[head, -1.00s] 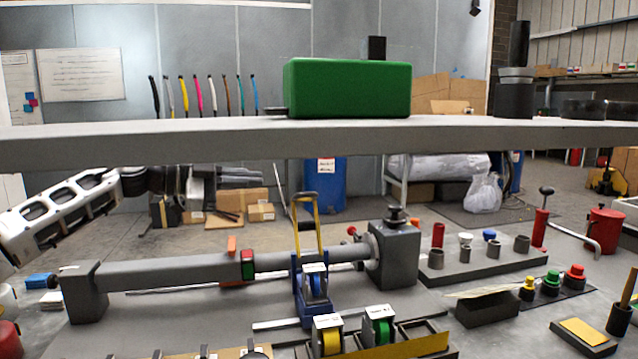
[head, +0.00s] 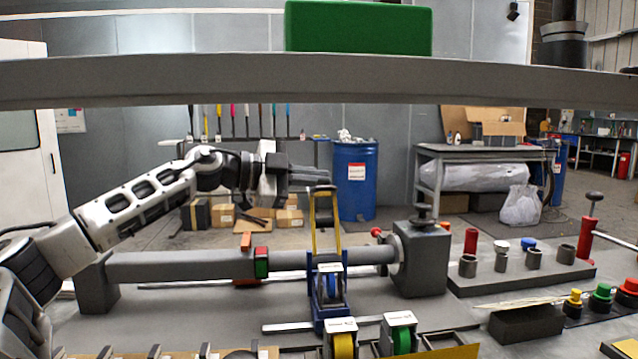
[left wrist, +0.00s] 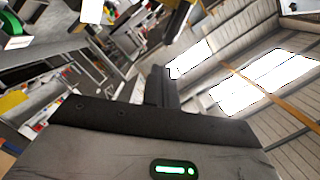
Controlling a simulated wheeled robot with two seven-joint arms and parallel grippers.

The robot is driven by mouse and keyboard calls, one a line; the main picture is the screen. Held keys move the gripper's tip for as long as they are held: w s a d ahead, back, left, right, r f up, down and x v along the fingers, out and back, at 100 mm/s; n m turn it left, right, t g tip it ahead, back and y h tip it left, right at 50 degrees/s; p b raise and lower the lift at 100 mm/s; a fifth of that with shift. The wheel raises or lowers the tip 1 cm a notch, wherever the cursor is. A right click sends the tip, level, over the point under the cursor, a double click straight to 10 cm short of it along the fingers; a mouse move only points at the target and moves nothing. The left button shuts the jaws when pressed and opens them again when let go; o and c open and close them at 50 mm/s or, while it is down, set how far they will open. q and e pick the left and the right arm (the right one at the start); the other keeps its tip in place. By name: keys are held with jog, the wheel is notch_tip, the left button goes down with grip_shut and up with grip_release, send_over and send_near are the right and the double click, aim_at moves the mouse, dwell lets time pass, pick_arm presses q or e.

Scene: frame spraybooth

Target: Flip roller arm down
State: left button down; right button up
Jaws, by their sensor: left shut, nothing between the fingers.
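The roller arm (head: 312,222) is a yellow frame with a dark top end. It stands roughly upright on a blue carriage (head: 318,312) on the grey horizontal bar (head: 180,265). My left gripper (head: 322,173) is shut and empty, pointing right at about the height of the arm's top end. It appears just above that end; I cannot tell whether they touch. In the left wrist view my dark fingers (left wrist: 160,87) show together, and the roller arm cannot be made out. My right gripper is not in view.
A grey beam (head: 200,80) with a green block (head: 358,28) crosses above the bench. A grey end block (head: 420,260) stands right of the carriage. Yellow (head: 343,345) and green (head: 401,340) rollers sit in front. A rack (head: 530,280) of cylinders is at right.

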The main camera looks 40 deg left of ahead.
pick_arm(q)
jog(key=shift+w+a+f+b, duration=0.35)
jog(key=shift+a+f+b, duration=0.05)
jog(key=shift+a+f, duration=0.25)
